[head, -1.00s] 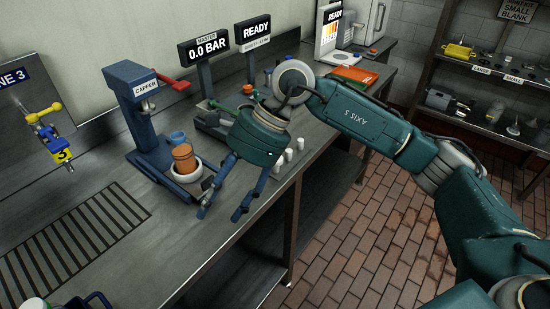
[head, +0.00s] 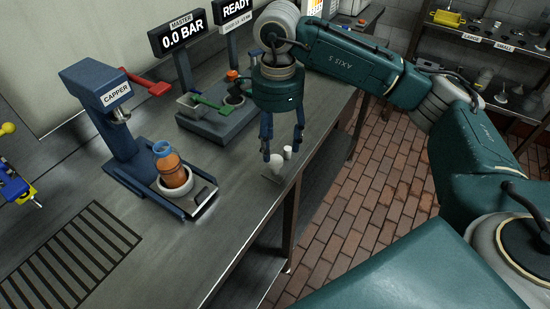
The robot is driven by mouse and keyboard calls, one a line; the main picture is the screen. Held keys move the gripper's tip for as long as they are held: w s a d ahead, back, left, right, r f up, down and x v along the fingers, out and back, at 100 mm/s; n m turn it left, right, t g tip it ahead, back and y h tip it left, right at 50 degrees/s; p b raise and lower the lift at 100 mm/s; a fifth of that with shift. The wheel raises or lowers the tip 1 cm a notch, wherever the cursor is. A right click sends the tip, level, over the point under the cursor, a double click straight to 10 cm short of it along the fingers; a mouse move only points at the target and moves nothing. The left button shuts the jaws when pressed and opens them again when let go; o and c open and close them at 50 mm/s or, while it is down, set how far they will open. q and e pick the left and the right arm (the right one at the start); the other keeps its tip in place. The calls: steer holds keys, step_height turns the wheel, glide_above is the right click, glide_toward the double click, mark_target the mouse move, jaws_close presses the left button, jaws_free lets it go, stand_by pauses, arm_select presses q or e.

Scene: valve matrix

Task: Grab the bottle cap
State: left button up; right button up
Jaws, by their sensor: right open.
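Small white caps (head: 287,152) stand on the metal bench near its front edge. One of them (head: 277,163) is between the fingers of my right gripper (head: 282,154) in the picture. That gripper points down with its two blue fingers apart, open and empty, low over the caps. I cannot tell whether a finger touches a cap. An orange-brown bottle (head: 174,175) stands in the white cup of the blue capper (head: 118,140). My left gripper is out of view.
Display posts (head: 181,36) line the back. A slatted grate (head: 75,255) lies in the bench at lower left. The bench's front edge drops to a brick floor.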

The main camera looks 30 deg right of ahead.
mark_target(275, 160)
steer(key=shift+w+f, duration=0.15)
steer(key=shift+f, duration=0.25)
steer(key=f, duration=0.1)
steer(key=f+p, duration=0.2)
steer(key=f, duration=0.1)
steer(key=shift+w, duration=0.3)
steer(key=shift+f, duration=0.45)
steer(key=shift+w+f, duration=0.1)
steer(key=shift+f, duration=0.05)
steer(key=c, duration=0.8)
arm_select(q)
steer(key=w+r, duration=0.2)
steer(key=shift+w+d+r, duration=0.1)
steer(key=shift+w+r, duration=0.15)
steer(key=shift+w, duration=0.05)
arm_select(e)
steer(key=shift+c, duration=0.2)
